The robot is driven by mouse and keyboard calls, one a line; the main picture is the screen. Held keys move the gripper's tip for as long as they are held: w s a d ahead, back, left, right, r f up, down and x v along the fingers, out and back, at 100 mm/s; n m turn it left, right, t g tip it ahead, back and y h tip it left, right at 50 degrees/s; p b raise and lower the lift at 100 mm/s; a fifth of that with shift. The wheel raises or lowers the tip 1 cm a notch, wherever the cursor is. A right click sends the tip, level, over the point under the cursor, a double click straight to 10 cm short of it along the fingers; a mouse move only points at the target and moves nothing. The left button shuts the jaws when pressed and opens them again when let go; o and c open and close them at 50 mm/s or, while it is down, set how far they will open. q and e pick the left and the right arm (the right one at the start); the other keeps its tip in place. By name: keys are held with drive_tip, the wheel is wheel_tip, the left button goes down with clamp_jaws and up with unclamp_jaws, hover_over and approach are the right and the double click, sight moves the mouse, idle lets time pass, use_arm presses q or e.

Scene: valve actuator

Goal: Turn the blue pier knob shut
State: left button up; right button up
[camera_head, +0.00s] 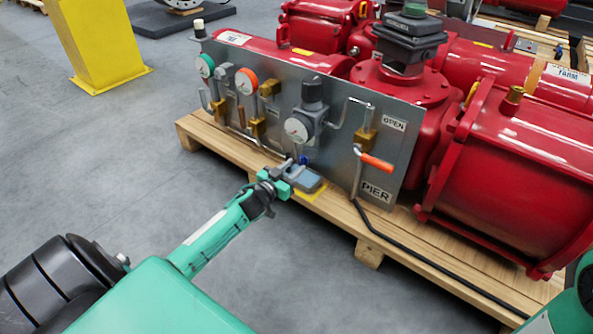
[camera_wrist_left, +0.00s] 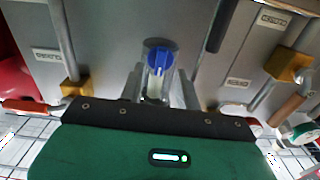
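The blue knob (camera_head: 303,160) is small and sits low on the front of the grey panel, below a round white gauge. It also shows in the left wrist view (camera_wrist_left: 160,58), on a clear cylindrical body (camera_wrist_left: 156,88). My left gripper (camera_head: 291,168) is at the knob, and partly hides the parts around it in the head view. In the left wrist view its two fingers stand apart, one on each side of the clear body, with the knob beyond them. I cannot tell if they touch it. My right gripper is out of view.
The grey panel (camera_head: 343,100) carries gauges, pipes, an orange-handled lever (camera_head: 377,162) and a "PIER" label (camera_head: 376,192). A wooden pallet (camera_head: 370,250) bears the red actuator (camera_head: 520,165). A black cable (camera_head: 420,256) runs along the pallet. Grey floor lies clear in front.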

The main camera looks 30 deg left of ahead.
sight(302, 161)
use_arm(q)
drive_tip(key=shift+w+b, duration=0.35)
drive_tip(key=shift+w, duration=0.7)
drive_tip(key=shift+d, duration=0.1)
clamp_jaws()
